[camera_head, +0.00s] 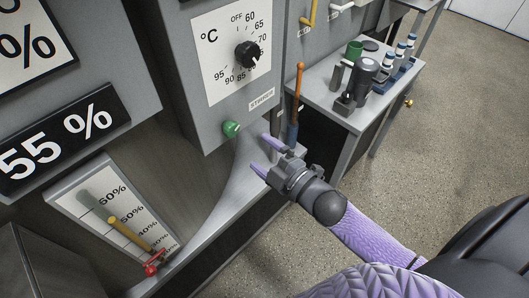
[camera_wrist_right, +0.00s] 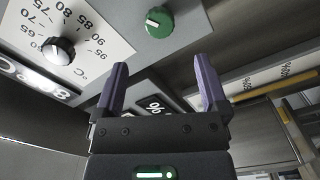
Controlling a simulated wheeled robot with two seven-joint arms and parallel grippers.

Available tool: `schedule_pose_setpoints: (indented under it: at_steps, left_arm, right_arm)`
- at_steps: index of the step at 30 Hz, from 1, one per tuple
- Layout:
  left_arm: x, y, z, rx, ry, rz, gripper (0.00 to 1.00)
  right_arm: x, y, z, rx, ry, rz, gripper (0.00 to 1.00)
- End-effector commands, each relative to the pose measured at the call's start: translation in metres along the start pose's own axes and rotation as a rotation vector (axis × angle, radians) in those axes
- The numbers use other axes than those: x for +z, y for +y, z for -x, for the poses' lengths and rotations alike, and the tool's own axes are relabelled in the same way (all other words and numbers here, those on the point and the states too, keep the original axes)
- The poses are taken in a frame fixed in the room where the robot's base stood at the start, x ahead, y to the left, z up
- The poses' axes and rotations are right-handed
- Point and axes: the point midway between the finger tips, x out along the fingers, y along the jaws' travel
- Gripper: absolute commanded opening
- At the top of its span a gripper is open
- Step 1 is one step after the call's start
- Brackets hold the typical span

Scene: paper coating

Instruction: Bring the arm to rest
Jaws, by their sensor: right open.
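My right gripper (camera_head: 262,154) is in the middle of the head view, below the grey control box, with its purple fingers spread and nothing between them. In the right wrist view the two fingers (camera_wrist_right: 161,88) also stand apart and empty. A green knob (camera_head: 231,129) on the lower part of the box is close to the fingertips, up and left of them; it also shows in the right wrist view (camera_wrist_right: 159,22) beyond the fingers, apart from them. A black temperature dial (camera_head: 247,54) sits on a white scale above. My left gripper is not in view.
A "55 %" sign (camera_head: 60,142) and a percent scale with a yellow lever (camera_head: 130,232) and red valve (camera_head: 153,268) are at left. A side table (camera_head: 340,108) with bottles and a dark device stands at upper right. The floor at right is open.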

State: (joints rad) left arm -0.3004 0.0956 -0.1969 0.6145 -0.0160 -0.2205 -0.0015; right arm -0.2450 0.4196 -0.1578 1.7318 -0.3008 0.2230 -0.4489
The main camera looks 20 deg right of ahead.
Motion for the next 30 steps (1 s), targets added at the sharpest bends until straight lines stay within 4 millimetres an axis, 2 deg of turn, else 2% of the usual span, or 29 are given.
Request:
schedule_pose_setpoints:
  at_steps: [8,11,13,14,15,17,18,20,21,24,25,27,30]
  left_arm:
    - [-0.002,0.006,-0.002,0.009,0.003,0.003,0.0]
    - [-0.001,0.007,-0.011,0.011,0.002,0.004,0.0]
    - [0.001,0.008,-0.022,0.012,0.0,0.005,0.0]
    - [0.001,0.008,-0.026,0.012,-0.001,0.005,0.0]
    - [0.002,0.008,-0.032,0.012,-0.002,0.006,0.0]
    - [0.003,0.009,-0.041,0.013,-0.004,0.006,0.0]
    - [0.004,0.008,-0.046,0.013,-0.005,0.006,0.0]
    - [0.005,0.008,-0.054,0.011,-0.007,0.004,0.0]
    - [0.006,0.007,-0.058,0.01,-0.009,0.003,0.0]
    - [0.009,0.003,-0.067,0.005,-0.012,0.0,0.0]
    - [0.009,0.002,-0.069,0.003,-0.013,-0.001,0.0]
    - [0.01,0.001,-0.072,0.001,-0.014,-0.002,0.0]
    - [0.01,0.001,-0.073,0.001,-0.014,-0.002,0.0]
  right_arm:
    - [0.004,-0.006,0.001,-0.01,-0.014,-0.013,0.93]
    - [0.035,-0.049,0.01,-0.084,-0.126,-0.109,0.93]
    - [0.069,-0.105,0.03,-0.177,-0.277,-0.237,0.93]
    - [0.083,-0.132,0.043,-0.222,-0.353,-0.298,0.93]
    - [0.099,-0.169,0.063,-0.281,-0.456,-0.38,0.93]
    - [0.117,-0.221,0.098,-0.365,-0.61,-0.495,0.93]
    - [0.125,-0.254,0.124,-0.42,-0.714,-0.568,0.93]
    - [0.13,-0.3,0.167,-0.497,-0.872,-0.67,0.93]
    - [0.129,-0.328,0.195,-0.545,-0.974,-0.731,0.93]
    - [0.119,-0.377,0.26,-0.644,-1.194,-0.843,0.93]
    - [0.114,-0.387,0.276,-0.666,-1.25,-0.868,0.93]
    - [0.105,-0.403,0.305,-0.706,-1.347,-0.907,0.93]
    - [0.097,-0.412,0.326,-0.734,-1.419,-0.933,0.93]
